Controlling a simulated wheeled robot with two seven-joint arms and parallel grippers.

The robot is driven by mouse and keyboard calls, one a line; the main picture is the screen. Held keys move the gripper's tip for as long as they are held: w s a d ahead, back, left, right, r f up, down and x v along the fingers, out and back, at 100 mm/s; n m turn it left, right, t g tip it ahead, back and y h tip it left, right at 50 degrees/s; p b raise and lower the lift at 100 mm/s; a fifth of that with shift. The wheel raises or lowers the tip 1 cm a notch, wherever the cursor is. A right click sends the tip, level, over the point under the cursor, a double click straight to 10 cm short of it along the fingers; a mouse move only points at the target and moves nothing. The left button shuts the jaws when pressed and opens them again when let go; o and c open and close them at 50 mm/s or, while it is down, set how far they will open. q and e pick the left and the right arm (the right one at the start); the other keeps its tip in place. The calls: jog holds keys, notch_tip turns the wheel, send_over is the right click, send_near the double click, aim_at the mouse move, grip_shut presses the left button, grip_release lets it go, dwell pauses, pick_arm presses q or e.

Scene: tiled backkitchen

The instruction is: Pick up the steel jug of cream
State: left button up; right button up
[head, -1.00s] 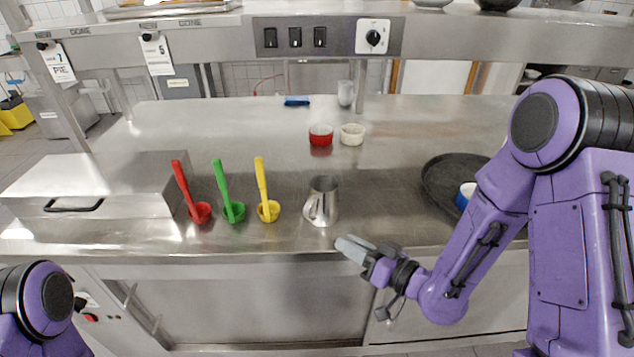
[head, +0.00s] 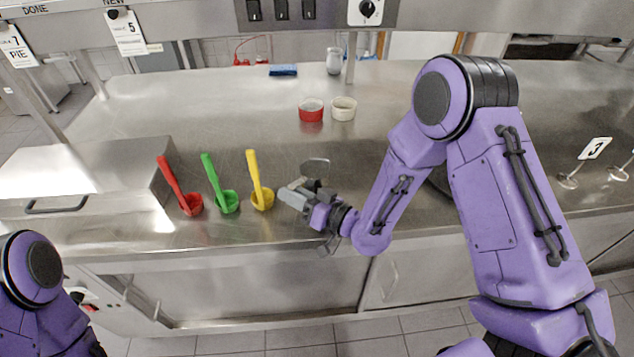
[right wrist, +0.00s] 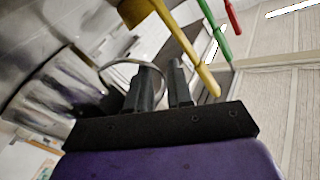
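The steel jug (head: 316,168) stands on the steel counter, mostly hidden behind my right gripper (head: 294,193) in the head view. Only its upper part shows there. In the right wrist view the jug (right wrist: 62,92) is at the left, with its curved handle reaching toward the fingers. My right gripper's two dark fingers (right wrist: 163,88) are apart with a narrow gap, close beside the handle. I cannot tell whether they touch it, and nothing is clearly gripped. The jug's contents are hidden. My left gripper is out of view.
A steel box (head: 90,180) is farther left. Red (head: 311,112) and white (head: 343,109) bowls sit behind. A dark tray is mostly hidden behind my right arm.

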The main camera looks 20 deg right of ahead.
jog(key=shift+s+r, duration=0.25)
jog(key=shift+s, duration=0.2)
jog(key=shift+c, duration=0.3)
grip_shut()
jog(key=shift+w+f, duration=0.1)
jog(key=shift+w, duration=0.05)
